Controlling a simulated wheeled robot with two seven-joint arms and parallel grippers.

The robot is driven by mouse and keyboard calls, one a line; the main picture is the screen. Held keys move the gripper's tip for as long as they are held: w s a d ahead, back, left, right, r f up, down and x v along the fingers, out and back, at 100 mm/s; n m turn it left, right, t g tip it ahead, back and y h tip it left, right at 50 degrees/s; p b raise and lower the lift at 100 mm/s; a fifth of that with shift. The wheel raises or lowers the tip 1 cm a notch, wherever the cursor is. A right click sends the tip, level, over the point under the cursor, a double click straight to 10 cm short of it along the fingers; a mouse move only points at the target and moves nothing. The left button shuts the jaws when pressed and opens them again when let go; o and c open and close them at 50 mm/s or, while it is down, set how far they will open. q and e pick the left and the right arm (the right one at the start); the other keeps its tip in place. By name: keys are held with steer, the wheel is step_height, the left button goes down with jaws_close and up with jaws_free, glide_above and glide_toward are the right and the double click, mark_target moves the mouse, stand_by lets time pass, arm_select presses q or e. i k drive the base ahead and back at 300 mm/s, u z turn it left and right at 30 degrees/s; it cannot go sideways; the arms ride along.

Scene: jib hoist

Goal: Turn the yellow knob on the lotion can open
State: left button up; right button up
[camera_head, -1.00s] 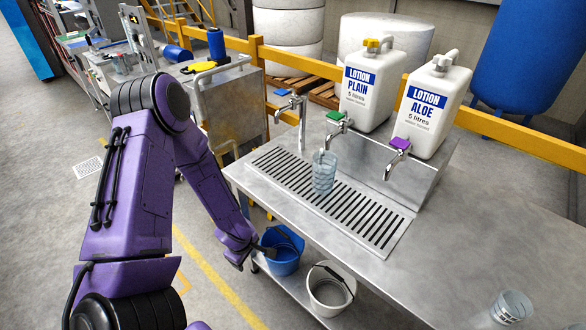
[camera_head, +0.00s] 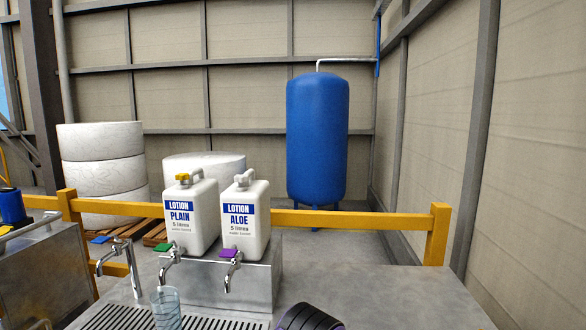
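The lotion can labelled PLAIN (camera_head: 188,218) stands on the metal stand at the left. It has a yellow knob (camera_head: 183,178) on top, beside its white handle, and a tap with a green lever below it. The can labelled ALOE (camera_head: 246,222) stands to its right, with a white cap and a purple-levered tap (camera_head: 230,256). A clear ribbed cup (camera_head: 166,306) stands on the drip grate under the green-levered tap. Neither gripper is in view. Only a dark rounded part of my own arm shows at the bottom edge.
The metal counter (camera_head: 375,290) is clear to the right. A yellow rail (camera_head: 345,219) runs behind, with a blue tank (camera_head: 317,140) and white rolls (camera_head: 103,170) beyond.

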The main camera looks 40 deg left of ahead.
mark_target(182, 177)
steer(key=z, duration=1.45)
steer(key=k, duration=1.05)
steer(key=u, duration=1.9)
